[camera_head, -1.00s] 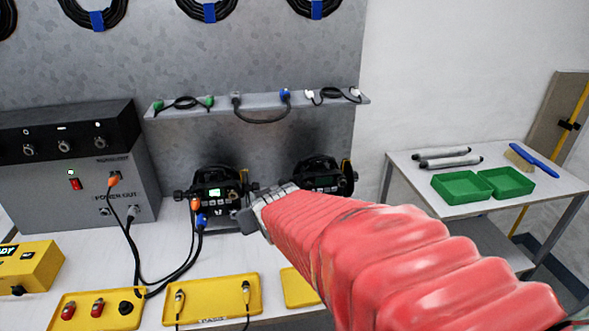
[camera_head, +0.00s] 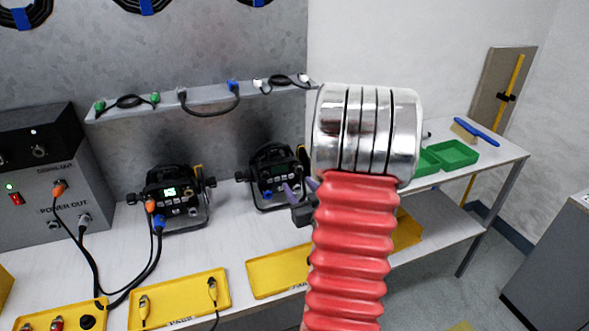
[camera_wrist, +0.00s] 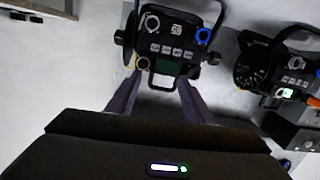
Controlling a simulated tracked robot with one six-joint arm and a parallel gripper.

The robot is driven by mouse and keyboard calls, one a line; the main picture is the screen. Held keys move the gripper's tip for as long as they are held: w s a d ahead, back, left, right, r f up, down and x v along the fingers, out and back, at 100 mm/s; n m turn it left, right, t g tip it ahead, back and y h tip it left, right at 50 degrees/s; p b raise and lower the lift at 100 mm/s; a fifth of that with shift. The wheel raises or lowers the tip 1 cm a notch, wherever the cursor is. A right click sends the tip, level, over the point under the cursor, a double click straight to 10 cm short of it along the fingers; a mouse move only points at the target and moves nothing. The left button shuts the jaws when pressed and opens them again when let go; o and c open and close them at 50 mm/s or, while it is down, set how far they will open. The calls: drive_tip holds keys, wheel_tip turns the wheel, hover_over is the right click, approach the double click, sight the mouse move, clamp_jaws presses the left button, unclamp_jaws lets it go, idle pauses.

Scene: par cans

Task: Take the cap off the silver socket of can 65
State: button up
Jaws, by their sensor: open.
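Two black par cans stand on the white bench in the head view. The right can (camera_head: 277,175) has no cables on it; the left can (camera_head: 172,200) has a lit green display and plugged orange and blue connectors. I cannot read a number 65 on either. My gripper (camera_head: 298,184) is open and empty, its purple fingers in front of the right can. In the wrist view my gripper (camera_wrist: 160,82) points at that can (camera_wrist: 172,45), which shows a blue socket (camera_wrist: 204,36) and a silver socket (camera_wrist: 152,22). I cannot tell whether a cap covers the silver one.
The left can also shows in the wrist view (camera_wrist: 287,75). Yellow trays (camera_head: 180,300) lie along the bench front. A grey power box (camera_head: 45,190) stands at left. A shelf (camera_head: 200,98) with short cables hangs behind. Green trays (camera_head: 455,153) sit on the right table.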

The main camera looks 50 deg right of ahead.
sight(300, 171)
drive_tip(key=shift+m+t+h, duration=0.5)
drive_tip(key=s, duration=0.1)
drive_tip(key=s+d, duration=0.1)
drive_tip(key=s+d+f, duration=0.1)
drive_tip(key=shift+s+f, duration=0.1)
drive_tip(key=shift+s, duration=0.2)
drive_tip(key=shift+w, duration=0.15)
drive_tip(key=shift+x, duration=4.4)
drive_tip(key=shift+c, duration=0.4)
clamp_jaws()
drive_tip(key=shift+v, duration=0.75)
drive_tip(key=shift+s+a, duration=0.15)
drive_tip(key=shift+s, duration=0.2)
